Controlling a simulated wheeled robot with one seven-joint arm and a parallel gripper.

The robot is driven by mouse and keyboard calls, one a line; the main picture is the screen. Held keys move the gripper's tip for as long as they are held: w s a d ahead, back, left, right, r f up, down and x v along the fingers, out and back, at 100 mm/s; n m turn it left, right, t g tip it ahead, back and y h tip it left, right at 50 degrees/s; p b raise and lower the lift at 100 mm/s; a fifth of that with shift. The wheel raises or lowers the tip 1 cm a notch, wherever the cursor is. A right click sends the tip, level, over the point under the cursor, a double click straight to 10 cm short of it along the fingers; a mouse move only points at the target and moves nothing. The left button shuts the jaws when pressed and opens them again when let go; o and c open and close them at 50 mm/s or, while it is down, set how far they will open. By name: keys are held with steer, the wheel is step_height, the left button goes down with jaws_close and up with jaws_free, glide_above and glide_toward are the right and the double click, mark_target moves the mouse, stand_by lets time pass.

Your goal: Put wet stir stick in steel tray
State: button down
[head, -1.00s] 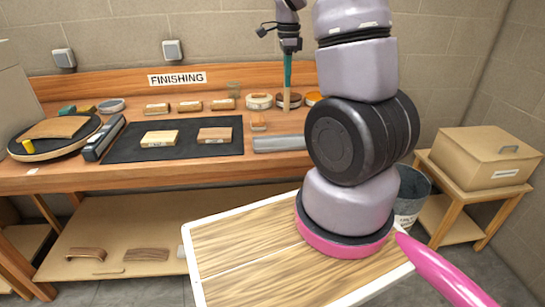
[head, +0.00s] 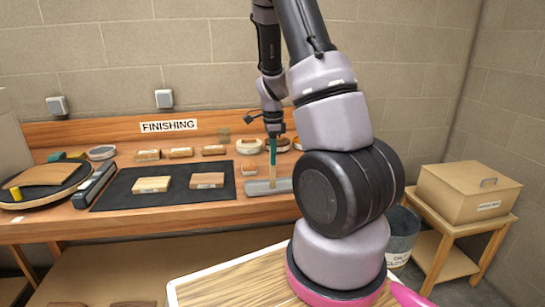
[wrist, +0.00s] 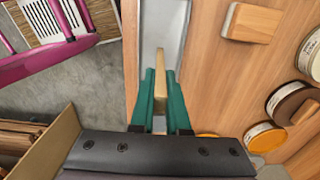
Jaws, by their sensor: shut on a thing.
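My gripper (head: 272,143) points down above the front of the bench, its teal fingers shut on the stir stick (head: 273,170). The stick is a pale wooden strip hanging upright, its lower end over the steel tray (head: 255,188). The tray is long, grey and shallow, by the bench's front edge. In the wrist view the stick (wrist: 160,78) shows between the fingers (wrist: 161,105), with the tray (wrist: 172,22) beneath it. I cannot tell whether the stick touches the tray. No wetness is clear on the visible part.
Open tins, including a cream one (head: 249,146), stand behind the tray. A small wooden block (head: 249,168) lies just behind it. A black mat (head: 125,196) with two wood blocks is to the left. A bucket (head: 402,232) stands on the right.

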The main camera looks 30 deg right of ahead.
steer(key=c, duration=0.9)
jaws_free()
step_height(320, 180, up, 12)
steer(key=shift+r, duration=0.1)
steer(key=s+a+r+n+t+y, duration=0.1)
steer(key=s+a+r+n+t, duration=0.2)
steer(key=s+a+r+n, duration=0.3)
steer(key=s+a+r+n+t+y, duration=0.1)
steer(key=s+a+r+n+t, duration=0.3)
steer(key=s+a+r+n, duration=0.3)
steer(key=s+r+n, duration=0.4)
steer(key=s, duration=0.2)
steer(key=shift+s+a+r, duration=0.15)
steer(key=shift+s+r, duration=0.05)
steer(key=shift+s, duration=0.1)
